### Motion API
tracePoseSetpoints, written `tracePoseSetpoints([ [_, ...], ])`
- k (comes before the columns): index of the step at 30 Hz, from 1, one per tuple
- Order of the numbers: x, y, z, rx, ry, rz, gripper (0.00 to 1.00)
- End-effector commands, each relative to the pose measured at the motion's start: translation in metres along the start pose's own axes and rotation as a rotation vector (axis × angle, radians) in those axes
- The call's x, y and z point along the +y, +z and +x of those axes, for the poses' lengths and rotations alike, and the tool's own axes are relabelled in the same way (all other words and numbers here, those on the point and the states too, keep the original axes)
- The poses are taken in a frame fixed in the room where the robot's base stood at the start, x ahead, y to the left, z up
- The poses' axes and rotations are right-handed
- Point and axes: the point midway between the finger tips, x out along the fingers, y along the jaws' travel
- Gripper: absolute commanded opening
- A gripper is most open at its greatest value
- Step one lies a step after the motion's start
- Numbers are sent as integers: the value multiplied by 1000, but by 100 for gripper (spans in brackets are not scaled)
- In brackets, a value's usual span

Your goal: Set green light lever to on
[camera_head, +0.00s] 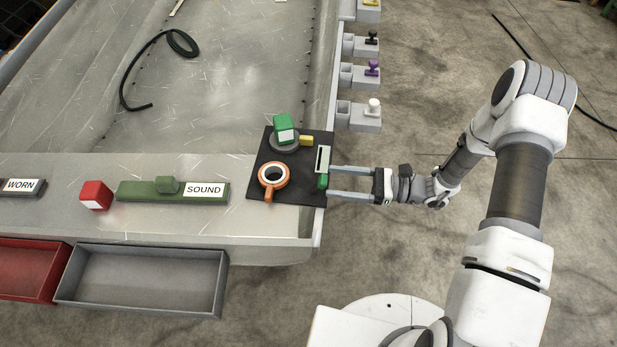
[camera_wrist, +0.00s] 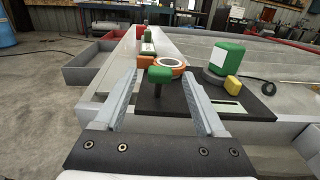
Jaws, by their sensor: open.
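A black panel (camera_head: 257,188) lies at the right end of the grey hull ledge. On its right edge is a pale slotted plate (camera_head: 322,159) with a green lever knob (camera_head: 323,181) at the plate's lower end. In the wrist view the green knob (camera_wrist: 160,74) stands on a dark stem. A green light-like block (camera_head: 284,128) with a white face sits on a grey round base. My gripper (camera_head: 332,183) is open, coming from the right. Its two fingers lie on either side of the knob; I cannot tell whether they touch it.
An orange cup-like ring (camera_head: 272,176) and a small yellow block (camera_head: 306,140) are close by on the panel. A red cube (camera_head: 95,195) and a green SOUND slider (camera_head: 145,191) stand left. Grey holders (camera_head: 366,118) line the hull's right edge. Open floor lies right.

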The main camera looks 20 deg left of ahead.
Motion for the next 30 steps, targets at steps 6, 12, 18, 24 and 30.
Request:
tracePoseSetpoints([
  [6,1,0,45,0,4,-1,72],
  [12,0,0,69,1,2,-1,72],
  [18,0,0,75,1,0,-1,72],
  [24,0,0,75,1,0,-1,71],
  [30,0,0,75,1,0,-1,35],
])
